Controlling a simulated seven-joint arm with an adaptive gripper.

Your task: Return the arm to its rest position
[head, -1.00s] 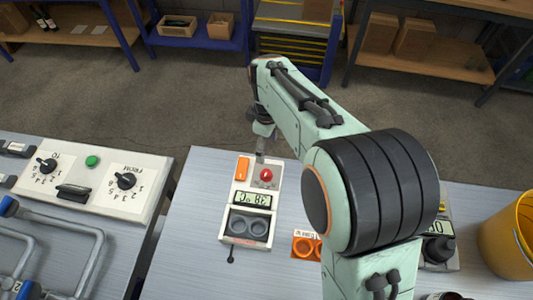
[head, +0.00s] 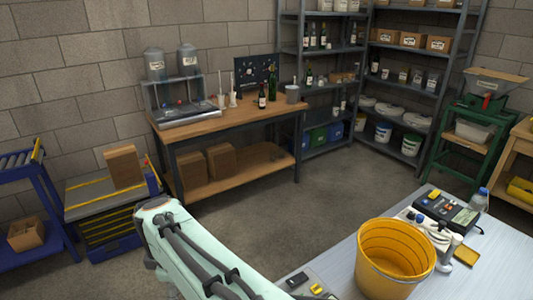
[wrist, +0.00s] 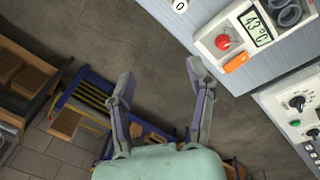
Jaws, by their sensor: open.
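My gripper (wrist: 160,82) shows in the wrist view with its two fingers spread apart and nothing between them. It hangs over the bare floor, beside the table edge. My pale green arm (head: 195,255) crosses the bottom left of the head view; the gripper itself is out of that view. A white control box (wrist: 246,35) with a red button (wrist: 223,42), an orange switch (wrist: 236,63) and a display reading 43 °C lies on the table, apart from the fingers in the wrist picture.
A yellow bucket (head: 395,255) stands on the grey table (head: 495,265), near a black device (head: 446,211) and a bottle (head: 479,200). A knob panel (wrist: 297,103) is at right in the wrist view. A blue drawer cart (head: 112,222) and a wooden workbench (head: 235,121) stand beyond open floor.

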